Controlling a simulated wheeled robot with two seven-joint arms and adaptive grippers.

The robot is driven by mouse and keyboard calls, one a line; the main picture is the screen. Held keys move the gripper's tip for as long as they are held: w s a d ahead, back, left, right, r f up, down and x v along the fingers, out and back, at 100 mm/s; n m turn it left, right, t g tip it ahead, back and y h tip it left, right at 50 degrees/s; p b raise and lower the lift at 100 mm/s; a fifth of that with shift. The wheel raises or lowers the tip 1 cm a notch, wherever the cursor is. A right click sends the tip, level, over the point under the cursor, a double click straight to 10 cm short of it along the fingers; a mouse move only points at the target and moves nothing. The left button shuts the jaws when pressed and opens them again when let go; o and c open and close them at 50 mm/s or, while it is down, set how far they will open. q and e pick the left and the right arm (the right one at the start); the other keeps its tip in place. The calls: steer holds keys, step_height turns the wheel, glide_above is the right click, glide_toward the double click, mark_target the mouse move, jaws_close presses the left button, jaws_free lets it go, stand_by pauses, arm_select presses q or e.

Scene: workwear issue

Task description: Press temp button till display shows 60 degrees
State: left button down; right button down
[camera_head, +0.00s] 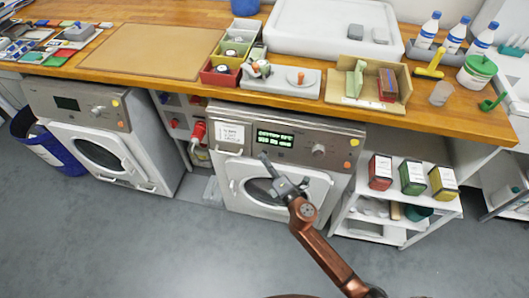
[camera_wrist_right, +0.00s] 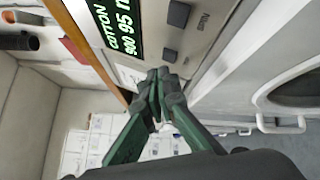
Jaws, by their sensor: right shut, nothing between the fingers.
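The lit display (camera_head: 275,139) is on the front panel of the right-hand washing machine (camera_head: 225,197). In the wrist view the display (camera_wrist_right: 118,28) stands rotated and reads COTTON, with 900 and 95 below. Dark buttons sit on the panel beside it, a larger square one (camera_wrist_right: 179,14) and a smaller one (camera_wrist_right: 169,56). I cannot tell which is the temp button. My right gripper (camera_head: 265,158) is in front of the panel, just below the display. In the wrist view its fingertips (camera_wrist_right: 160,84) are together and empty, near the smaller button; contact is unclear. My left gripper is not in view.
A round knob (camera_head: 318,151) sits right of the display. The machine's door has a handle. The wooden counter (camera_head: 160,82) overhangs above. An open shelf with several tins, including a red one (camera_head: 380,171), stands to the right. The floor (camera_head: 130,240) in front is clear.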

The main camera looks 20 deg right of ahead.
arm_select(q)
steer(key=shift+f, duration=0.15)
arm_select(e)
steer(key=shift+w+d+f, duration=0.1)
steer(key=shift+w+d, duration=0.15)
steer(key=shift+w, duration=0.05)
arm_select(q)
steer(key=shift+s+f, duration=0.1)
arm_select(e)
steer(key=shift+w+d+f, duration=0.1)
steer(key=shift+w+d, duration=0.1)
steer(key=shift+w, duration=0.05)
stand_by(0.4)
stand_by(0.4)
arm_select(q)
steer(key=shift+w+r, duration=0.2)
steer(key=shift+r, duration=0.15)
arm_select(e)
steer(key=shift+s+a+r, duration=0.25)
steer(key=shift+s+a, duration=0.2)
steer(key=shift+s, duration=0.15)
